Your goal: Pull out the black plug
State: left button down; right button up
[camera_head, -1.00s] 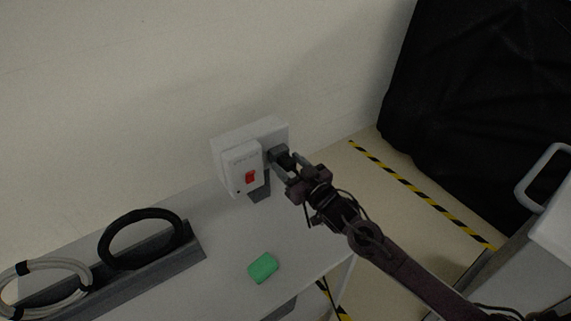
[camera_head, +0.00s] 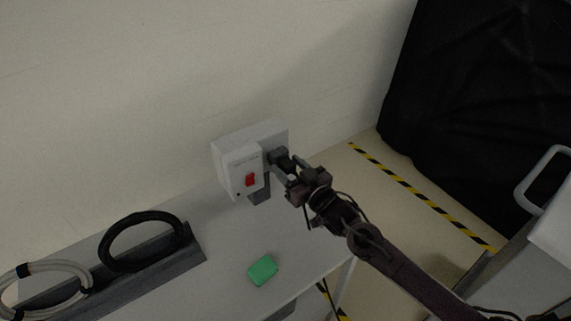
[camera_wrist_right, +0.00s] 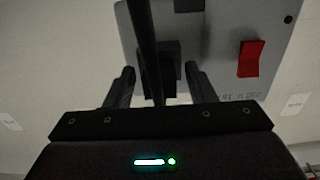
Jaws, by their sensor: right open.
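The black plug (camera_head: 281,158) sits at the right part of the grey-white socket box (camera_head: 235,150), which has a red switch (camera_head: 250,180). In the right wrist view the plug (camera_wrist_right: 164,62) stands against the box face (camera_wrist_right: 220,60), with a dark cable (camera_wrist_right: 147,45) running from it towards the camera. My right gripper (camera_head: 285,172) is open in front of the plug. In the wrist view its two fingers (camera_wrist_right: 163,85) are spread, one on each side of the plug, with gaps. My left gripper is not in view.
A green block (camera_head: 262,270) lies on the white table (camera_head: 225,240). A black cable coil (camera_head: 140,240) and a grey coil (camera_head: 50,275) rest in a grey rack at the left. A grey cart (camera_head: 500,265) stands at the right.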

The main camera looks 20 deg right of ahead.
dwell(0.4)
grip_shut()
dwell(0.4)
jog(key=shift+s+d+p, duration=0.1)
jog(key=shift+s+p, duration=0.1)
jog(key=shift+p, duration=0.2)
jog(key=shift+p+v, duration=1.6)
jog(key=shift+v, duration=1.15)
